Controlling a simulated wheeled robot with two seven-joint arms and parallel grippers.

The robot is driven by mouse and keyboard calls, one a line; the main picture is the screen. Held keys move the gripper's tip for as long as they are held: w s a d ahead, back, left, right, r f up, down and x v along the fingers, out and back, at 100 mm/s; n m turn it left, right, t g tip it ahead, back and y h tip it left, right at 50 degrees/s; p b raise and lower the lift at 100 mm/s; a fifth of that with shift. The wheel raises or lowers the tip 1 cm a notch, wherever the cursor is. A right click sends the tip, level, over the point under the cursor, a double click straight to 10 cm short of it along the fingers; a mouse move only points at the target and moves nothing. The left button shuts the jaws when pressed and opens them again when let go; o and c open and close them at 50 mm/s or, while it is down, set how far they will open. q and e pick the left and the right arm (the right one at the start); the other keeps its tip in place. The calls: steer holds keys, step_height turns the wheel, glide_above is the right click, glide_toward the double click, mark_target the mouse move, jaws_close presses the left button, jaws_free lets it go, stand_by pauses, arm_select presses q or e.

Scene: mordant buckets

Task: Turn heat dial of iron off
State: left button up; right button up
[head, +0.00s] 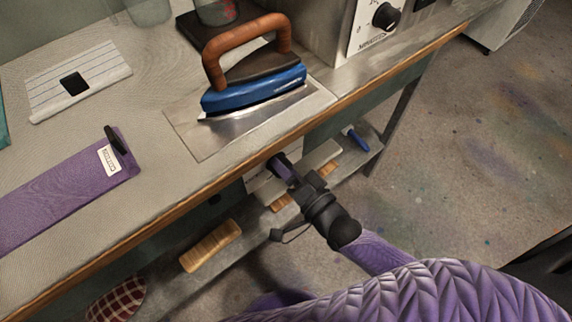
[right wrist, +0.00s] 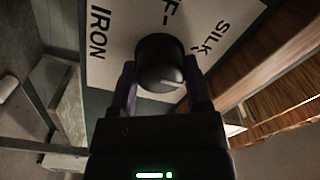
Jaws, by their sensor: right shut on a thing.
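The iron (head: 253,88), blue with a brown handle, rests on a metal plate (head: 200,140) on the table. Below the table's front edge is a white panel (head: 257,181), mostly hidden by my right gripper (head: 279,166). In the right wrist view, the panel (right wrist: 112,22) reads "IRON", "SILK" and a partly covered label ending in "F". The black round dial (right wrist: 160,58) is on it, with a pale mark on its lower right. My right gripper (right wrist: 160,78) is shut on the dial, a finger on each side. My left gripper is not in view.
The wooden table edge (head: 225,176) runs just above my right gripper. A low shelf below holds a wooden-backed brush (head: 210,246) and a blue-handled thing (head: 355,138). A purple cloth strip (head: 70,195) lies on the table. Another black knob (head: 386,16) is on a box behind.

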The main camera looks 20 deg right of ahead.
steer(key=n, duration=0.2)
steer(key=shift+r+n+p, duration=0.2)
steer(key=shift+n+p, duration=0.2)
steer(key=n, duration=0.2)
steer(key=shift+n+p, duration=0.35)
steer(key=shift+n, duration=0.05)
steer(key=n, duration=0.2)
steer(key=shift+a+n+p, duration=0.1)
steer(key=shift+n+p, duration=0.2)
steer(key=shift+n, duration=0.1)
steer(key=shift+n+y, duration=0.3)
steer(key=shift+n, duration=0.6)
steer(key=n, duration=0.2)
steer(key=shift+n+p, duration=0.4)
steer(key=n, duration=0.4)
steer(key=shift+a+g, duration=0.1)
steer(key=shift+g, duration=0.2)
steer(key=n, duration=0.2)
steer(key=shift+n+p, duration=0.3)
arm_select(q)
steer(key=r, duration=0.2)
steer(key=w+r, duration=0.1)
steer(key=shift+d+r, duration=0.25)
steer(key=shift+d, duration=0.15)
arm_select(e)
steer(key=shift+s+f+n, duration=0.1)
steer(key=shift+n, duration=0.3)
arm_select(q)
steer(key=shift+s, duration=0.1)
